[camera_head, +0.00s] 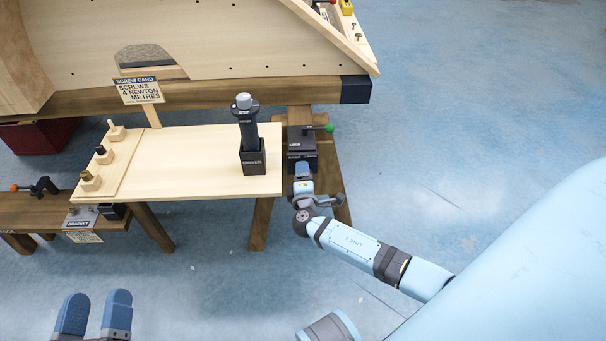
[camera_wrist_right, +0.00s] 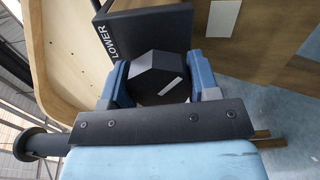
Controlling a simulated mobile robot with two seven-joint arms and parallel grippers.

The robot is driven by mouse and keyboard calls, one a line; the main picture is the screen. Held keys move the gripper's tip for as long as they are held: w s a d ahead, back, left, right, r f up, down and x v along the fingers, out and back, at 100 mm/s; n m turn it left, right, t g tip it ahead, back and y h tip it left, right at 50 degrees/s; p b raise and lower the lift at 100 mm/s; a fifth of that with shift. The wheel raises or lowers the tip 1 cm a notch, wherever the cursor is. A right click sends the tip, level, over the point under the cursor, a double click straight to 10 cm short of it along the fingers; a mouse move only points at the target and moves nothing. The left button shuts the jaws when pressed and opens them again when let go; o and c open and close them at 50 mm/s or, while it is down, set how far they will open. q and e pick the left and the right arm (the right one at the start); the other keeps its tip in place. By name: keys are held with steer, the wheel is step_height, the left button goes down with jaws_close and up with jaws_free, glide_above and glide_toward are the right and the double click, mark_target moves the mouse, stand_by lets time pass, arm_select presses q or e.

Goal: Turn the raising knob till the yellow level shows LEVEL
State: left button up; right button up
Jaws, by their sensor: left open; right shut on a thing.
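My right gripper (camera_head: 302,172) is at the near side of a black box (camera_head: 301,140) on a wooden stand. In the right wrist view, my right gripper (camera_wrist_right: 158,88) is shut on a dark faceted knob (camera_wrist_right: 155,72) with a white stripe, one blue finger on each side. The box behind the knob (camera_wrist_right: 150,30) carries the word LOWER. A small yellow object (camera_head: 346,7), perhaps the level, sits at the top edge on the wooden frame; its reading cannot be made out. My left gripper (camera_head: 94,315) is open and empty, low at the left, away from the knob.
A green-ended lever (camera_head: 328,127) sticks out right of the box. A pale board (camera_head: 205,175) left of it holds a black upright tool (camera_head: 247,130) and several small pegs. The large wooden frame (camera_head: 220,45) overhangs behind. Blue floor (camera_head: 460,130) is clear to the right.

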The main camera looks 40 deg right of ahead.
steer(key=shift+w+r, duration=0.1)
stand_by(0.3)
steer(key=o, duration=0.8)
steer(key=shift+o, duration=0.6)
